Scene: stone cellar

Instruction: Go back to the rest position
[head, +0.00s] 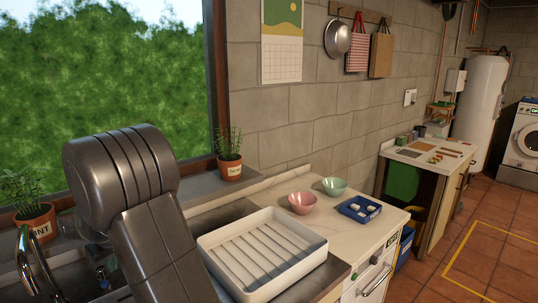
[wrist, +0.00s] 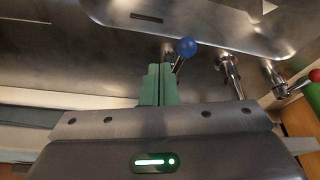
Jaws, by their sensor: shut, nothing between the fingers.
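My gripper (wrist: 159,70) shows in the wrist view with its green fingers shut together and nothing between them. It is over a steel sink surface (wrist: 110,60), close beside a lever with a blue knob (wrist: 186,47). I cannot tell whether the fingers touch the lever. In the head view my arm fills the lower left, and my gripper is hidden there.
A lever with a red knob (wrist: 314,75) is at the right of the wrist view. In the head view, a curved tap (head: 27,262) and potted plants (head: 230,168) stand by the window. A white drying tray (head: 240,283), pink bowl (head: 302,203), green bowl (head: 334,186) and blue tray (head: 359,221) occupy the counter.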

